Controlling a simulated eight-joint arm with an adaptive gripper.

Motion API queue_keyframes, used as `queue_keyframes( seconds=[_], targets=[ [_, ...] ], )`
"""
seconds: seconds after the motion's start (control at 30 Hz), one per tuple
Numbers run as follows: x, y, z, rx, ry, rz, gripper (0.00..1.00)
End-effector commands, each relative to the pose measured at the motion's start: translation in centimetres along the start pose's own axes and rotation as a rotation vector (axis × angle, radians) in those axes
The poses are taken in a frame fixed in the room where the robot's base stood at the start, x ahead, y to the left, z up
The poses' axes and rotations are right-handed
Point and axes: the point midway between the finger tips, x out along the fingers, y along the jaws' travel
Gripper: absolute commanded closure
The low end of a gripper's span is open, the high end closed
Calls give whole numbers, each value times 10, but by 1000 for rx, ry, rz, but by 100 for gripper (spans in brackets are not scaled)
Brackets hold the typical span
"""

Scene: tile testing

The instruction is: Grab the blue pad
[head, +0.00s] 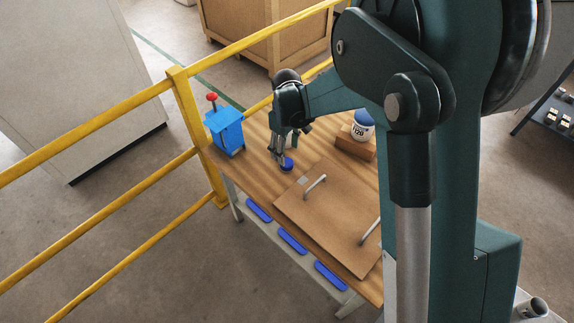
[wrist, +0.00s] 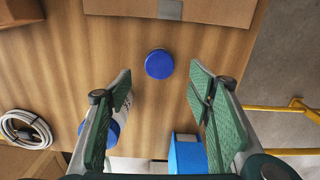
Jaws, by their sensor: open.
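A small round blue pad (head: 286,163) lies on the wooden tabletop, just below the fingers of my gripper (head: 281,153). In the wrist view the blue pad (wrist: 159,64) is a flat disc lying between and a little beyond the fingertips. My gripper (wrist: 160,78) is open, with its two green-padded fingers spread on either side. Nothing is held between them. Whether a fingertip touches the pad cannot be told from the head view.
A brown board (head: 300,215) with metal handles lies beside the pad. A blue box with a red knob (head: 226,130) stands at the table's left corner. A blue-topped white container (head: 362,126) stands farther right. Yellow railing (head: 185,120) runs past the table. Blue bars (head: 292,240) lie on the lower shelf.

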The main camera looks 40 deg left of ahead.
Motion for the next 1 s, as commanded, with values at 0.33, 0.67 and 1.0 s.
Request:
queue_keyframes(
  seconds=[0.33, 0.67, 1.0],
  targets=[
    [2, -2, -2, -5, -2, -1, 49],
    [21, -1, -2, -5, -2, -1, 49],
    [28, -1, -2, -5, -2, -1, 49]
  ],
)
